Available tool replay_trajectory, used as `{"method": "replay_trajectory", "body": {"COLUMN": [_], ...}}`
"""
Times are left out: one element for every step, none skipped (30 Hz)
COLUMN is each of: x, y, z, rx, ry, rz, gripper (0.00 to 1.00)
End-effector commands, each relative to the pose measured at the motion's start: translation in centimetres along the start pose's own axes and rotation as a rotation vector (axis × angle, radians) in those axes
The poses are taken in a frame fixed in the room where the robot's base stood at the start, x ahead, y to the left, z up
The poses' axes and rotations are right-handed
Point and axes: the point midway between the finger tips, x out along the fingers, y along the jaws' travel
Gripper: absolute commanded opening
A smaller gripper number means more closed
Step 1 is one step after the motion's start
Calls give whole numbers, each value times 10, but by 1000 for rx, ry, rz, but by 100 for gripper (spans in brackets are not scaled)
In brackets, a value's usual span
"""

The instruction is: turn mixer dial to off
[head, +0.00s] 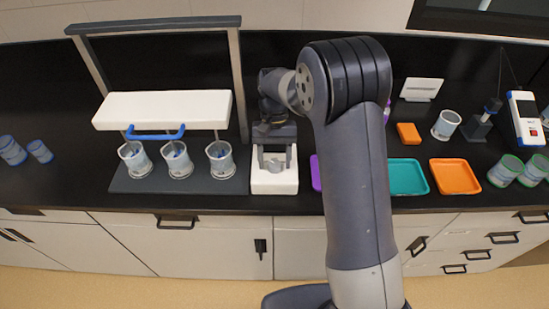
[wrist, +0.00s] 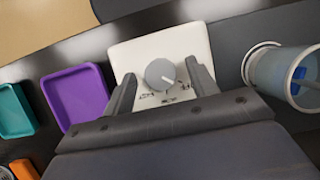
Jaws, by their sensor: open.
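The mixer (head: 275,186) is a white box on the black bench, right of the beaker stand in the head view. Its white top also shows in the wrist view (wrist: 182,43). The mixer dial (wrist: 158,72) is a round grey knob with a short pale pointer mark on its lower right part. Small dark labels lie below it, too small to read. My gripper (head: 274,156) is over the mixer; in the wrist view its fingers (wrist: 160,70) are open, one on each side of the dial with visible gaps. The dial is hidden by my gripper in the head view.
Left of the mixer, a stand base (head: 145,184) holds several beakers under a white block (head: 165,108); one beaker (wrist: 285,72) is close to my gripper. Purple (wrist: 77,95), teal (head: 407,178) and orange (head: 455,177) trays lie to the right.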

Motion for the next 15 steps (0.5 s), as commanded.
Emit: {"method": "replay_trajectory", "body": {"x": [0, -1, -3, -5, -7, -12, -17, -22, -30, -36, -43, -51, -58, -63, -70], "y": [0, 0, 0, 0, 0, 0, 0, 0, 0, 0, 0, 0, 0, 0, 0], "z": [0, 0, 0, 0, -1, -1, -1, -1, -1, -2, -2, -2, -1, -2, -2], "rx": [0, 0, 0, 0, 0, 0, 0, 0, 1, 1, 1, 1, 1, 1, 1], "ry": [0, 0, 1, 1, 1, 3, 3, 5, 6, 5, 6, 6, 5, 5, 4], "rz": [0, 0, 0, 0, -1, -1, -1, -1, -2, -1, -2, -2, -1, -1, -1], "gripper": [55, 55, 55, 55, 55, 55, 55, 55, 55, 55, 55, 55, 55, 55, 55]}}
